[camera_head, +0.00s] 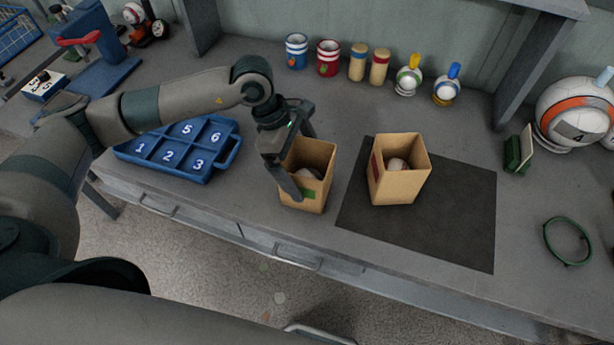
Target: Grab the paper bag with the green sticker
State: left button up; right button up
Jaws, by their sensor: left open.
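The paper bag with the green sticker (316,196) stands upright and open-topped on the grey bench, left of the dark mat. Its green sticker is low on the front side, and a pale ball shows inside. My left gripper (296,166) is open at the bag's left side, with one finger in front of its left part and the other near its back rim. I cannot tell whether the fingers touch the bag. A second paper bag (400,185) with a red sticker stands on the dark mat and also holds a pale ball. My right gripper is not in view.
A blue numbered tray (210,160) lies left of the bags. Cans and small balls on stands line the back, including a red can (328,58). A large ball (575,112) and a green ring (567,241) are at right. The dark mat (455,215) is mostly clear.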

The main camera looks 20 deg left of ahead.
aim_at(311, 176)
pick_arm(q)
jog(key=shift+d+f+p, duration=0.45)
jog(key=shift+f+p, duration=0.1)
jog(key=shift+p, duration=0.1)
jog(key=shift+p+x, duration=0.45)
jog(key=shift+x, duration=0.65)
jog(key=shift+w+d+f, duration=0.1)
jog(key=shift+d+f, duration=0.1)
jog(key=shift+f, duration=0.4)
jog(key=c, duration=1)
